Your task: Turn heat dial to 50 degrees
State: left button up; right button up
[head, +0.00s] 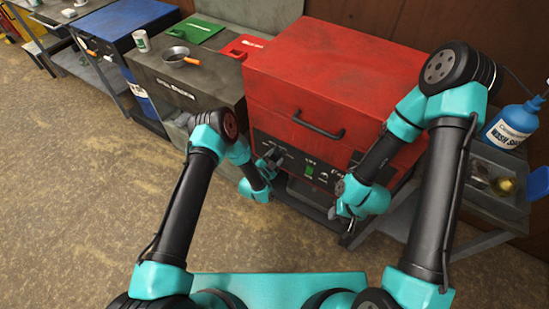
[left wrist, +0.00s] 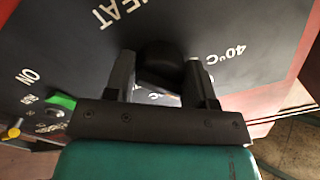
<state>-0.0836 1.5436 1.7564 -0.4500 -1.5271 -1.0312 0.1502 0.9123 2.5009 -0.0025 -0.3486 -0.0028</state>
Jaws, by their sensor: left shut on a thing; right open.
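The heat dial (left wrist: 160,62) is a dark knob on the black control panel, seen in the left wrist view below the white word HEAT, with a 40°C mark to its right. My left gripper (left wrist: 160,75) is shut on the dial, one finger on each side of it. In the head view my left gripper (head: 270,160) is at the left part of the panel of the red machine (head: 330,75); the dial is hard to make out there. The dial's pointer and exact setting are hidden. My right gripper (head: 335,200) is open and empty in front of the panel's right part.
A green switch (head: 309,171) marked ON sits on the panel, and also shows in the left wrist view (left wrist: 60,101). A grey parts washer (head: 185,90) with a pan stands left of the red machine. A blue-white soap bottle (head: 512,125) stands at right. The floor at left is clear.

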pick_arm(q)
jog(key=shift+m, duration=0.6)
jog(key=o, duration=0.9)
jog(key=v, duration=1.7)
jog(key=shift+s, duration=0.25)
